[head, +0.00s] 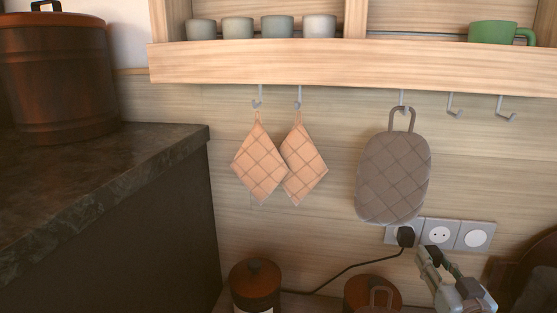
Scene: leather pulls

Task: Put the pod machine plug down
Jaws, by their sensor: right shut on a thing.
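My right gripper (438,264) comes in at the lower right, just below the wall sockets. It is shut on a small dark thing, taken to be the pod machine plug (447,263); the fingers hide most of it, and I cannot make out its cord. It is apart from the middle socket (439,234), which shows its bare holes. Another black plug (405,236) sits in the left socket, with a black cord running down to the left. My left gripper is not in view.
Two orange quilted potholders (259,168) and a grey oven mitt (394,178) hang from hooks under the wooden shelf (330,65). Lidded brown canisters (256,284) stand low on the counter. A dark stone worktop (110,165) with a large copper pot (60,75) fills the left.

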